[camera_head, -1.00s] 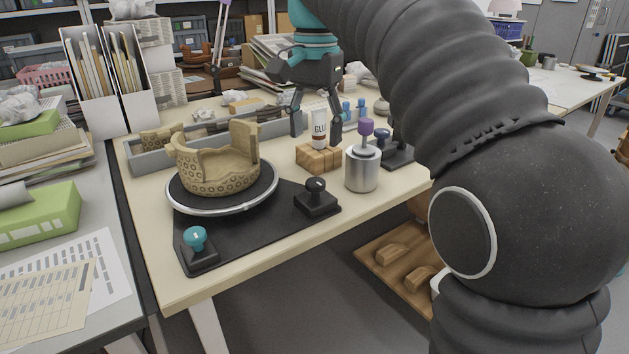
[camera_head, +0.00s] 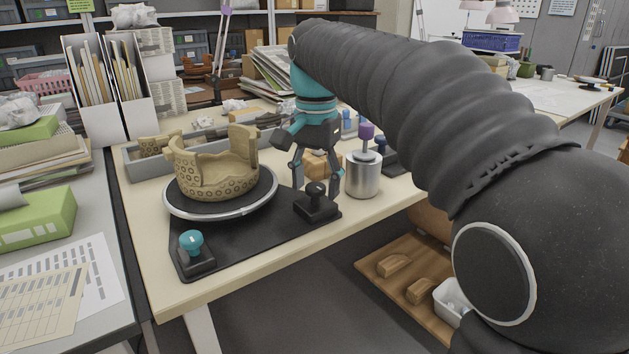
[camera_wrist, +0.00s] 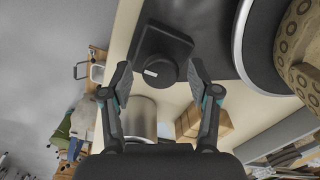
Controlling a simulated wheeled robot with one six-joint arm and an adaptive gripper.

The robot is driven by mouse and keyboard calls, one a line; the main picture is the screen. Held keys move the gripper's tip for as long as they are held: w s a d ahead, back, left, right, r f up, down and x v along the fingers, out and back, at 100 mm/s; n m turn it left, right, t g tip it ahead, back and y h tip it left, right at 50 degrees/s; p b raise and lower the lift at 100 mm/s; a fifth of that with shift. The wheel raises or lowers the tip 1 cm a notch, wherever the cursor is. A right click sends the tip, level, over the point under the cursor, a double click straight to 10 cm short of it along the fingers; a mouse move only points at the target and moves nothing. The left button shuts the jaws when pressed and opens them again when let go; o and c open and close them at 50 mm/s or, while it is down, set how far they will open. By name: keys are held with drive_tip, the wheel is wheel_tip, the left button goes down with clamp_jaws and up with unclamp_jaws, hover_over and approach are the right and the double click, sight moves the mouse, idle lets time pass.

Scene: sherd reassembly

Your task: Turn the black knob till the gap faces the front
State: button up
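The black knob (camera_head: 316,194) stands on a square black base on the dark mat, right of the turntable (camera_head: 268,200). In the wrist view the round knob (camera_wrist: 160,72) has a small pale mark. My gripper (camera_head: 316,183) is open over the knob. In the wrist view the fingertips of my gripper (camera_wrist: 160,80) are spread either side of it, with space between; contact is not seen. The tan pot (camera_head: 215,175), patterned with rings, sits on the turntable. Its wall is tall at the right back and left, and lower between; which way the gap faces is hard to tell.
A teal knob (camera_head: 191,242) stands at the mat's front left. A metal cylinder with a purple-topped rod (camera_head: 364,172) stands close right of my gripper. A wooden block (camera_head: 318,163) is behind it. A grey tray (camera_head: 140,168) lies behind the turntable.

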drive_tip(key=c, duration=0.9)
drive_tip(key=shift+r+n+p, duration=0.1)
drive_tip(key=shift+n+p, duration=0.2)
drive_tip(key=shift+p, duration=0.05)
drive_tip(key=n+p, duration=0.2)
drive_tip(key=shift+n, duration=0.3)
drive_tip(key=n+p, duration=0.2)
drive_tip(key=n, duration=0.2)
drive_tip(key=shift+n, duration=0.3)
drive_tip(key=n, duration=0.9)
drive_tip(key=shift+n, duration=0.3)
drive_tip(key=shift+a+n, duration=0.1)
drive_tip(key=shift+n, duration=0.2)
